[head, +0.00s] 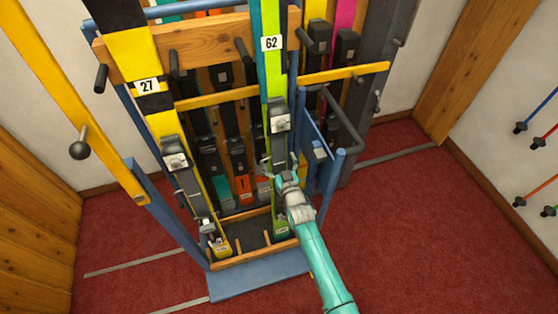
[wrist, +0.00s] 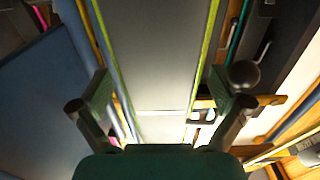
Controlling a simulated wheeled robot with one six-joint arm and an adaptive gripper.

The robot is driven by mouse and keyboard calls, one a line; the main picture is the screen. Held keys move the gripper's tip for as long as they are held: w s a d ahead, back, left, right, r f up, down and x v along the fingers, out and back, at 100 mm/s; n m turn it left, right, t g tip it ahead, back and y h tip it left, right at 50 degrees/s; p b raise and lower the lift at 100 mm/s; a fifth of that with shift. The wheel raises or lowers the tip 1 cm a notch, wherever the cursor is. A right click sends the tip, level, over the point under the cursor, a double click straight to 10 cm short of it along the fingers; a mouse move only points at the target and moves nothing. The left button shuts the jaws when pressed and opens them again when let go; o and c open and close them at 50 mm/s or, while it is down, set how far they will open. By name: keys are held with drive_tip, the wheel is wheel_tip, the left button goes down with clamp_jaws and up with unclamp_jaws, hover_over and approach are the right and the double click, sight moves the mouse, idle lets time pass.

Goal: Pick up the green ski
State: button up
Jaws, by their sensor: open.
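The green ski (head: 271,75), marked 62, stands upright in the front of the rack, with a binding at mid-height and its lower end in the bottom tray. My gripper (head: 281,170) is at the ski just below the binding. In the wrist view the ski's grey face with green edges (wrist: 155,55) fills the middle. My open fingers (wrist: 162,92) show on either side of it there, apart from its edges. Whether the fingertips reach past the ski's edges in depth is hard to tell.
A yellow and black ski (head: 145,80), marked 27, stands left in the same rack. More skis stand behind the yellow crossbar (head: 345,73). A blue post (head: 330,187) rises close right of my gripper. Red carpet (head: 420,230) is clear to the right.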

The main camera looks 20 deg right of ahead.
sight(276, 121)
drive_tip(key=shift+w, duration=0.3)
drive_tip(key=shift+c, duration=0.3)
drive_tip(key=c, duration=1.6)
drive_tip(key=shift+w+r, duration=0.1)
drive_tip(key=shift+r, duration=0.1)
drive_tip(key=shift+c, duration=1)
drive_tip(key=shift+r, duration=0.1)
wheel_tip(276, 121, up, 18)
drive_tip(key=shift+f, duration=0.1)
